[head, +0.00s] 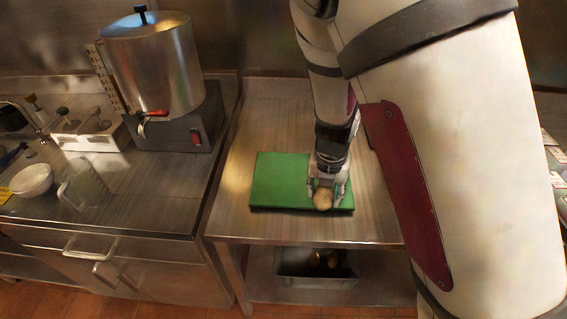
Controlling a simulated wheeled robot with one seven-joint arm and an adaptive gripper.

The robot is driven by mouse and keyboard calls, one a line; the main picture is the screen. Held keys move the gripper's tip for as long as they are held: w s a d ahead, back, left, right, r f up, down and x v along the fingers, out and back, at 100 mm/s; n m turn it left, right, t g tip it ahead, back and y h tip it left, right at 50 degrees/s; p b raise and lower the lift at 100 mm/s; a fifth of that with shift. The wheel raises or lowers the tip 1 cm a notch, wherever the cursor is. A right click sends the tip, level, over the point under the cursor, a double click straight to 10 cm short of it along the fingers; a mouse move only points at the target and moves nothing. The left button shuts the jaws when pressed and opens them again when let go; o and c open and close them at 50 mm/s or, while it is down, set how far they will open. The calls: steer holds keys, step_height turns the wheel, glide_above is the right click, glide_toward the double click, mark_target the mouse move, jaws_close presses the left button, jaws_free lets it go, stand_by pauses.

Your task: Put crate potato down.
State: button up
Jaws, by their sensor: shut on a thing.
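A pale round potato (322,200) is between the fingers of my gripper (325,193), which is shut on it. The gripper points down over the front right part of a green cutting board (275,182). I cannot tell from this view whether the potato touches the board. On the shelf below the table, a grey crate (290,270) holds several brownish things, likely potatoes (332,260).
The board lies on a metal table (240,222) with bare room to its left and front. On the left counter stand a steel urn (152,65) with a red-handled tap, a glass jug (84,186) and a white bowl (32,180).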

steer(key=w+a, duration=0.3)
steer(key=w, duration=0.1)
steer(key=w+a+f, duration=0.1)
steer(key=w+a, duration=0.6)
steer(key=w, duration=0.2)
steer(key=shift+a+f, duration=0.2)
steer(key=shift+f, duration=1.75)
steer(key=shift+f, duration=0.1)
steer(key=o, duration=1.3)
steer(key=shift+c, duration=0.2)
step_height(320, 180, up, 12)
steer(key=s, duration=0.1)
steer(key=shift+s+a, duration=0.15)
steer(key=shift+s, duration=0.1)
steer(key=shift+w, duration=0.1)
